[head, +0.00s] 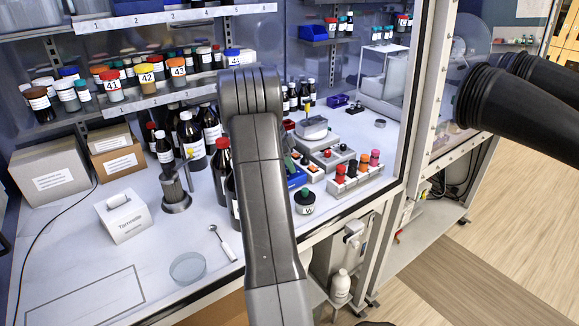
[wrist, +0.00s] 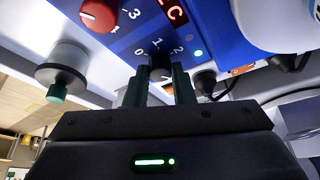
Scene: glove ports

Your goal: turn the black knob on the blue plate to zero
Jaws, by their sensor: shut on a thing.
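The black knob (wrist: 160,61) sits on the blue plate (wrist: 128,42) in the wrist view. The marks 0, 1 and 2 are printed around it, with 0 on the left and 2 on the right. My gripper (wrist: 161,74) is shut on the knob, with one dark green finger on each side. The knob's pointer is hidden, so I cannot tell which mark it faces. In the head view my arm covers the knob and most of my gripper; a blue edge (head: 297,179) shows beside the arm, probably of the same plate.
Dark bottles (head: 191,141) stand left of my arm. A black-lidded jar (head: 304,203) and a rack of coloured caps (head: 356,175) stand right of it.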

